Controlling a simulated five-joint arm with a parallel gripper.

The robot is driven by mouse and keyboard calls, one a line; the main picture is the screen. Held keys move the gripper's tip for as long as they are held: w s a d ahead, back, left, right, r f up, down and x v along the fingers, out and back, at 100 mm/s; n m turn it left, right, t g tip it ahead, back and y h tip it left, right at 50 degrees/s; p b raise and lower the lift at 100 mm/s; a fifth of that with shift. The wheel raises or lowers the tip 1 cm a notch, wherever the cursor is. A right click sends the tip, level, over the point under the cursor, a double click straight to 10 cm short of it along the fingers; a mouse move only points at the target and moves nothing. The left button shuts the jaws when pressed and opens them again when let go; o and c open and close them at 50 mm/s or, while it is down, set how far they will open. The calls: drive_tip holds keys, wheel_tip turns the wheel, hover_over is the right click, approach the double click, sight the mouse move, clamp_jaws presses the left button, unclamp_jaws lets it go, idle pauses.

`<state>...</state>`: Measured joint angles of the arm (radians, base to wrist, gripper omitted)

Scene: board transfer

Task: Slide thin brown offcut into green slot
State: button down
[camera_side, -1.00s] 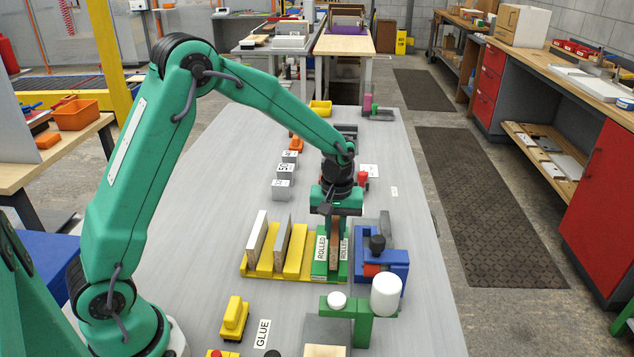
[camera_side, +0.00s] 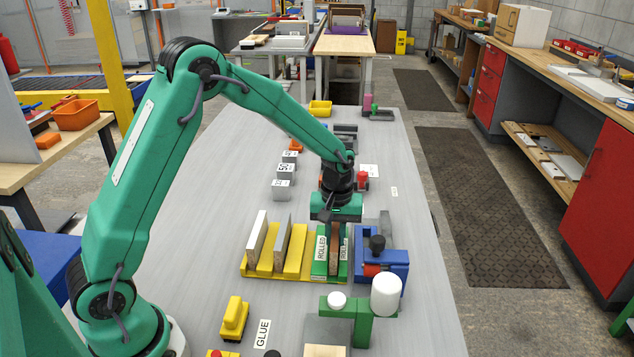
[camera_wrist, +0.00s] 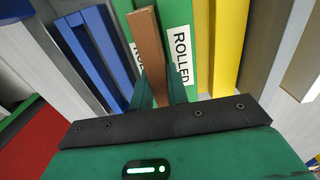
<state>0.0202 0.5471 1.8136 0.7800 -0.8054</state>
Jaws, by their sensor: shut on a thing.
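The thin brown offcut (camera_side: 334,246) stands upright between the two walls of the green slot (camera_side: 320,262), whose walls carry ROLLED labels. In the wrist view the brown offcut (camera_wrist: 148,42) runs up between the green slot's walls (camera_wrist: 192,70). My gripper (camera_side: 335,220) is just above the slot, shut on the top of the offcut. In the wrist view its fingertips (camera_wrist: 160,92) lie on either side of the offcut. The offcut's lower edge is hidden, so I cannot tell whether it touches the slot floor.
A yellow rack (camera_side: 294,262) with two upright boards (camera_side: 257,240) stands left of the slot. A blue fixture (camera_side: 395,262) with a black knob stands close on the right. A green stand with a white cylinder (camera_side: 386,295) is nearer the camera.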

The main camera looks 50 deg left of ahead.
sight(335, 231)
drive_tip(key=shift+f, duration=0.15)
drive_tip(key=c, duration=1.3)
unclamp_jaws()
drive_tip(key=shift+r, duration=3.9)
